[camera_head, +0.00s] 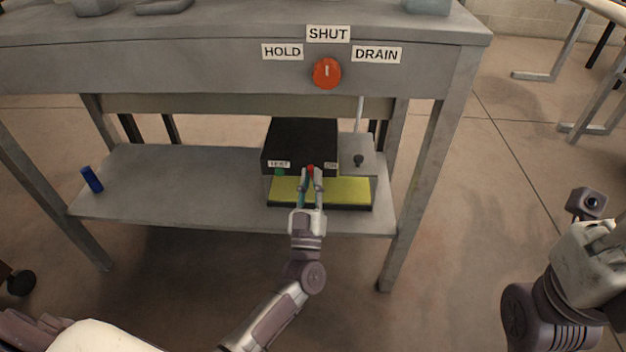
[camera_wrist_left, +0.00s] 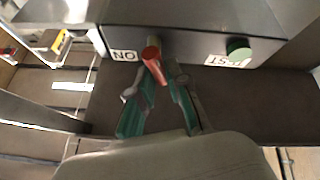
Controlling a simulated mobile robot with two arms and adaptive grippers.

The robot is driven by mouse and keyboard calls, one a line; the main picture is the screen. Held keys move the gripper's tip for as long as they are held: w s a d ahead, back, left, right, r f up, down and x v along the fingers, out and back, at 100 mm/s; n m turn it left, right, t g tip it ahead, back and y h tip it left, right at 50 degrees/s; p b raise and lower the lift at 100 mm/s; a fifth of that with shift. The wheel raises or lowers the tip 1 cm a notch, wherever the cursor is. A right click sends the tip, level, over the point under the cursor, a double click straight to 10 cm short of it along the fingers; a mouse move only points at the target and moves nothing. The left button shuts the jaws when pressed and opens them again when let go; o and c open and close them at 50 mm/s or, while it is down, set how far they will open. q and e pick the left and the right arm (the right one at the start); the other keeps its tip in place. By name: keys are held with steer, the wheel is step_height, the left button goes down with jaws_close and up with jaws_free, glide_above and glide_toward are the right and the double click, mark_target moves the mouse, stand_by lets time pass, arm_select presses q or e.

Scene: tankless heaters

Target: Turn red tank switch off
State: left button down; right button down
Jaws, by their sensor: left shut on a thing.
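The red switch (camera_head: 311,168) is on the front of a black box (camera_head: 301,139) on the lower shelf, beside a small white label. In the left wrist view, the red switch (camera_wrist_left: 152,55) is a tilted lever next to a label reading ON, shown upside down. My left gripper (camera_head: 311,177) is at the switch. Its green-padded fingers (camera_wrist_left: 156,90) are on either side of the red lever, shut on it. My right gripper's hand (camera_head: 590,262) is at the right edge, away from the bench, and its fingers cannot be made out.
A green button (camera_head: 280,172) with a TEST label is left of the switch. A yellow-green panel (camera_head: 345,192) is below the box. The bench edge above carries a red knob (camera_head: 326,74) with HOLD, SHUT and DRAIN labels. A blue cylinder (camera_head: 92,180) is on the shelf's left.

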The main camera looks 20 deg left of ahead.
arm_select(q)
steer(key=shift+a+f+n+g+y, duration=0.15)
steer(key=shift+n+g+y, duration=0.35)
steer(key=shift+n+y, duration=1.15)
steer(key=shift+s+n+h, duration=0.1)
steer(key=shift+n+h, duration=0.15)
steer(key=shift+n, duration=0.3)
steer(key=c, duration=1.1)
jaws_free()
steer(key=shift+c, duration=0.2)
steer(key=v, duration=1.2)
